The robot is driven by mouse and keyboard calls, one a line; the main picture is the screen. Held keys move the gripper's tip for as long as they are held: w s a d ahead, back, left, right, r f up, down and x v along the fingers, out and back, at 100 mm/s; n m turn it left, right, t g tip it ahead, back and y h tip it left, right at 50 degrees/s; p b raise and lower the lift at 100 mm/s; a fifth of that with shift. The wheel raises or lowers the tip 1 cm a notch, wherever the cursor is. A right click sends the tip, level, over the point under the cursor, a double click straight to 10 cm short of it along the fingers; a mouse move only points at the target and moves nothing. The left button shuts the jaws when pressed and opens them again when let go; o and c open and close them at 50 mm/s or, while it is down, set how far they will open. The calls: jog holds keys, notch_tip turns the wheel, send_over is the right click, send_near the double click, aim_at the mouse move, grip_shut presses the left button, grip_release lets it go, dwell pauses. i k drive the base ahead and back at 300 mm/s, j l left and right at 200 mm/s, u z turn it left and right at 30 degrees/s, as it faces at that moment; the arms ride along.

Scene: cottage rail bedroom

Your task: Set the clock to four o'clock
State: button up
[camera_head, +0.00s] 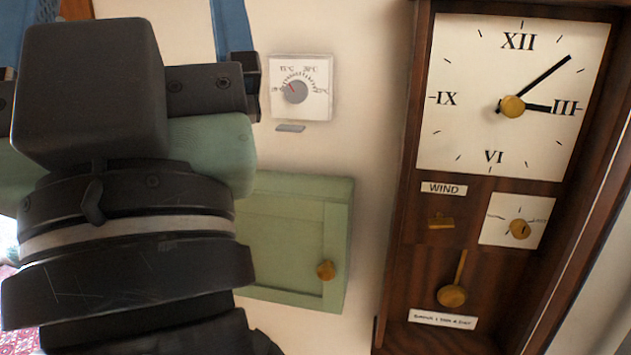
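The clock (400,235) is a tall dark wooden case on the right in the head view. Its white dial (465,130) has Roman numerals. The short hand (537,108) points at about III. The long hand (545,75) points to the upper right, between XII and III. Both turn on a round brass hub (512,106). My gripper (125,10) is at the upper left, well apart from the clock. Its two blue fingers stand wide apart, with pale wall visible between them. My black wrist hides part of that gap.
Below the dial are a WIND label (443,188), a small brass piece (440,222), a small white dial with a brass knob (519,229) and a pendulum (452,295). A thermostat (316,105) and a green cabinet (285,240) with a brass knob are on the wall between my arm and the clock.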

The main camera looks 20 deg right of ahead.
aim_at(511, 106)
jog(key=k+j, duration=0.15)
jog(key=k, duration=0.2)
jog(key=k+j, duration=0.15)
jog(key=k, duration=0.2)
jog(key=k+z, duration=0.1)
jog(key=z, duration=1.25)
jog(key=i+j+z, duration=0.1)
jog(key=i+z, duration=0.15)
jog(key=z, duration=0.15)
jog(key=i+j+z, duration=0.15)
jog(key=z, duration=0.2)
jog(key=i, duration=0.05)
